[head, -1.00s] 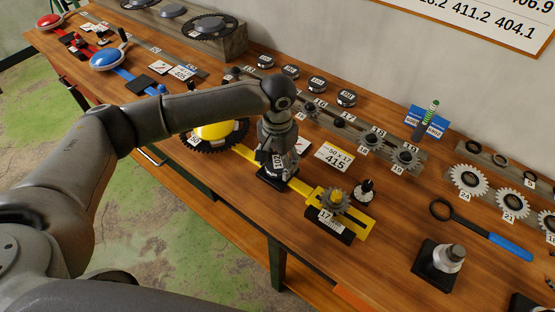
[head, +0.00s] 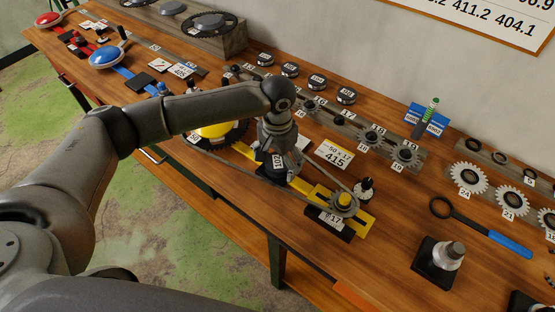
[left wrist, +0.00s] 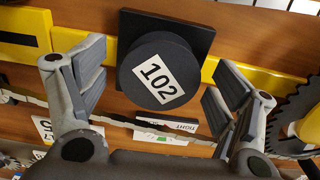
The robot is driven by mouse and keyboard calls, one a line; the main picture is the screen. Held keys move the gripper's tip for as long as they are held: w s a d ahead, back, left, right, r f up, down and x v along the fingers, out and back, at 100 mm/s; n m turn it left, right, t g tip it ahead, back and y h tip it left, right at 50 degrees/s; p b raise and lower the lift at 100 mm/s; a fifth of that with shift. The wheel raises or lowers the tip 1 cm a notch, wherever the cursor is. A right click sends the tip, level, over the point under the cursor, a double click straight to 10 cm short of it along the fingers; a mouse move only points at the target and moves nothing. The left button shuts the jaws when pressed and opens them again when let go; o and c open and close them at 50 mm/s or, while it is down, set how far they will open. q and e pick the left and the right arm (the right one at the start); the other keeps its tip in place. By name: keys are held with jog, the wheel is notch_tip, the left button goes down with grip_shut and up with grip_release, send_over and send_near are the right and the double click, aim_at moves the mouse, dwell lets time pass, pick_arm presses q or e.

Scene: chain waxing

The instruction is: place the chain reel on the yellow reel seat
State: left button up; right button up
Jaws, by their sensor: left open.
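The chain reel (left wrist: 163,72) is a black round drum labelled 102 in the left wrist view. It lies over a black square base (left wrist: 195,35) on the yellow bar (left wrist: 275,83); whether its underside touches is hidden. My left gripper (left wrist: 158,85) is open, its fingers on both sides of the reel with visible gaps. In the head view my left gripper (head: 277,148) is above the yellow bar (head: 243,151), and the reel (head: 279,161) shows partly beneath it. My right gripper is not in view.
A chain (head: 262,198) runs from the big chainring (head: 237,137) to the 17 sprocket (head: 344,203). A 415 card (head: 334,156) lies behind the bar, a small black-based post (head: 364,189) at its right end. Blue and red stations stand far left.

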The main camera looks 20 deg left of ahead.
aim_at(277, 162)
pick_arm(q)
notch_tip(277, 162, up, 12)
dwell(0.5)
